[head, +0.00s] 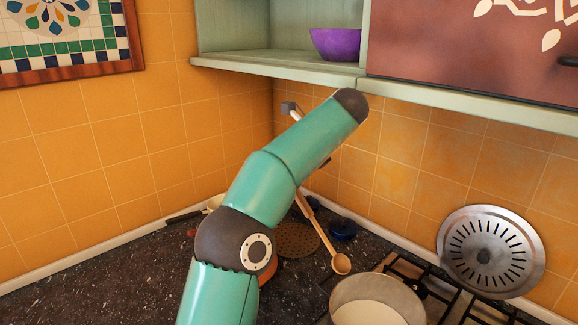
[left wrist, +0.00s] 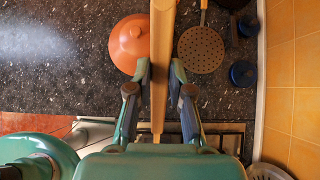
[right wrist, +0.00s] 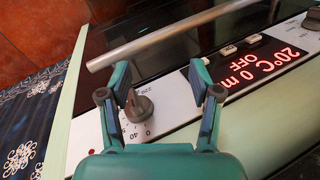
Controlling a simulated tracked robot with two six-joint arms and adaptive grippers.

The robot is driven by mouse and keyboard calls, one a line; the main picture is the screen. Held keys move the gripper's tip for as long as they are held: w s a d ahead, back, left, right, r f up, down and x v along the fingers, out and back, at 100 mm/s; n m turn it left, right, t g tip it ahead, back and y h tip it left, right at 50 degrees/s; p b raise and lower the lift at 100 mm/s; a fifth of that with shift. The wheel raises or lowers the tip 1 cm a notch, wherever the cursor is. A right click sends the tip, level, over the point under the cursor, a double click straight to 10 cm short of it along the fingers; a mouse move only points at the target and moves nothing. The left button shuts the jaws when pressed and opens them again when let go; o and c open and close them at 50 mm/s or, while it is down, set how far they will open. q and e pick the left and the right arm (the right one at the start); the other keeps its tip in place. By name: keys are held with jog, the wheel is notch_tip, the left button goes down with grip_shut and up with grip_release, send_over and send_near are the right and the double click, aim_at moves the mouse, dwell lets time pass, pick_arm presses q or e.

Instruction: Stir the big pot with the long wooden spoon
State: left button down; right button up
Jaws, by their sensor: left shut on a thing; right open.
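The long wooden spoon (head: 306,208) hangs tilted in the head view, with its bowl (head: 341,264) low, just left of and behind the big pot (head: 376,300). I cannot tell its height above the counter. The metal pot has pale contents and is cut off by the lower picture edge. My left gripper (left wrist: 160,80) is shut on the spoon, whose handle runs between the fingers in the left wrist view; my teal arm hides this grip in the head view. My right gripper (right wrist: 160,80) is open and empty in front of the oven panel, near a knob.
The pot is on the gas hob (head: 410,275), and a slotted round metal lid (head: 491,252) leans on the wall. A skimmer (left wrist: 201,49), an orange lidded pot (left wrist: 130,45) and blue items (left wrist: 243,73) lie beyond the left gripper. A shelf (head: 285,68) overhangs the counter.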

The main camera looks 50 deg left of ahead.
aim_at(304, 202)
pick_arm(q)
jog(key=shift+f, duration=0.6)
jog(key=shift+w+d+f+b, duration=0.1)
jog(key=shift+d+f+b, duration=0.85)
jog(key=shift+d+f, duration=0.4)
jog(key=shift+w+d+f+b, duration=0.1)
jog(key=shift+d+f+b, duration=0.9)
jog(key=shift+d, duration=0.55)
jog(key=shift+w+d+f+b, duration=0.1)
jog(key=shift+d+f+b, duration=0.55)
jog(key=shift+d+f, duration=0.7)
jog(key=shift+w+d+f+b, duration=0.1)
jog(key=shift+d+f+b, duration=0.5)
jog(key=shift+d+f, duration=0.7)
jog(key=shift+d+f+b, duration=0.25)
jog(key=shift+d+f, duration=0.3)
jog(key=shift+d, duration=0.25)
jog(key=shift+d+f+b, duration=0.2)
jog(key=shift+d+f, duration=0.4)
jog(key=shift+d, duration=0.2)
jog(key=shift+d+f+b, duration=0.25)
jog(key=shift+d+f, duration=0.3)
jog(key=shift+d, duration=0.25)
